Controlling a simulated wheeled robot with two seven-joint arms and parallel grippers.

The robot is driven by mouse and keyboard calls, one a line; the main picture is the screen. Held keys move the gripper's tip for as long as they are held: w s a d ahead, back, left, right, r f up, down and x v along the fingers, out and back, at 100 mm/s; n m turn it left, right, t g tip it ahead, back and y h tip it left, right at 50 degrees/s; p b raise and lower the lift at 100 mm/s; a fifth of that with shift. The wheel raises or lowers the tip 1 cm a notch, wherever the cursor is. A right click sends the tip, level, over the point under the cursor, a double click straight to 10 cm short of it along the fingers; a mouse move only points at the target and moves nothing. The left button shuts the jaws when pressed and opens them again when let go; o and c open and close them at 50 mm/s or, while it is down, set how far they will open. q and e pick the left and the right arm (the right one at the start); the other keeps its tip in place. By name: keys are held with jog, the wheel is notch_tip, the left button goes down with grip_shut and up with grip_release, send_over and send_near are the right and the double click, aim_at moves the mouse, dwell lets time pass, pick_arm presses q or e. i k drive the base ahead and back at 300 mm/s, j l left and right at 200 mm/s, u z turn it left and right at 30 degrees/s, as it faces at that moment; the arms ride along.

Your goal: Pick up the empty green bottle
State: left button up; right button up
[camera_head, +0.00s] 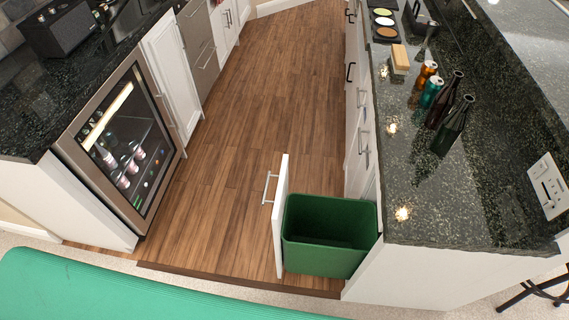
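A dark green bottle (452,127) stands upright on the dark granite counter (420,210) at the right. It is the nearest of the items lined up there. Whether it is empty cannot be seen. A dark brown bottle (441,103) stands just behind it. Neither of my grippers is in view.
A teal can (431,93), an orange can (427,74) and a sponge-like block (400,58) stand farther back. A green bin (330,237) sits in an open pull-out below the counter. A teal surface (130,290) fills the lower left. The wooden floor (240,130) is clear.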

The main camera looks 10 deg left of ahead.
aim_at(453, 126)
jog(key=k+j+z, duration=0.15)
jog(key=j, duration=0.35)
jog(key=k+j+z, duration=0.15)
jog(key=k+j, duration=0.2)
jog(key=k+j+z, duration=0.15)
jog(key=j, duration=0.35)
jog(key=k, duration=0.1)
